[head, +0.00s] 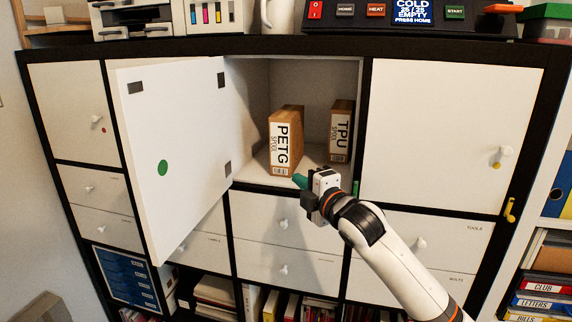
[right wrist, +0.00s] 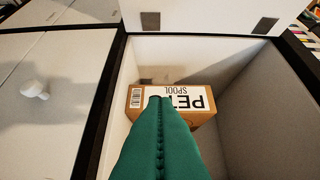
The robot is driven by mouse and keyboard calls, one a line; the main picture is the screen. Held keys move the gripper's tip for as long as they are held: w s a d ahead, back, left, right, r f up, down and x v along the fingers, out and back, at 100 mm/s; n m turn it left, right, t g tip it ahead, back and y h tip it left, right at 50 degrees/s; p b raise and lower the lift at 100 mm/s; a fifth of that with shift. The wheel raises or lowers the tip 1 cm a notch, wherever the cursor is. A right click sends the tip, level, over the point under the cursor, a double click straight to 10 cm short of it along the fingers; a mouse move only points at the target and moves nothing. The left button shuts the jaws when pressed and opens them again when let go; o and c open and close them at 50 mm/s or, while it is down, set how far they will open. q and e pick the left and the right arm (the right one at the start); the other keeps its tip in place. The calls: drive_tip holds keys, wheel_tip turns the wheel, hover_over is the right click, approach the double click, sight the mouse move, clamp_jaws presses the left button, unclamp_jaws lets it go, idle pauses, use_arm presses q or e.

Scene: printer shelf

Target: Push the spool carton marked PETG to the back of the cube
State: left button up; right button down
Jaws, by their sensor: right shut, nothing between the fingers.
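The brown spool carton with a white PETG label (head: 286,141) stands upright on the floor of the open cube (head: 249,176), near its front and left of the TPU carton. My right gripper (head: 301,181) is shut and empty at the cube's front opening, just in front of the PETG carton's lower right. In the right wrist view its green fingers (right wrist: 160,140) point at the label of the PETG carton (right wrist: 135,118) and cover part of it. I cannot tell whether they touch it. My left gripper is not in view.
A second carton marked TPU (head: 341,130) stands in the cube to the right, deeper in. The cube's white door (head: 185,130) hangs open to the left. Closed drawers (head: 285,225) lie below. A closed white door (head: 440,130) is to the right. A printer control panel (head: 400,12) sits on top.

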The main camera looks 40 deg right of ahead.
drive_tip(key=p, duration=0.2)
approach(278, 156)
drive_tip(key=w+a, duration=0.3)
drive_tip(key=shift+w+d+r+p, duration=0.15)
drive_tip(key=shift+w+d+p, duration=0.35)
drive_tip(key=shift+w+d, duration=0.9)
drive_tip(key=shift+d, duration=0.4)
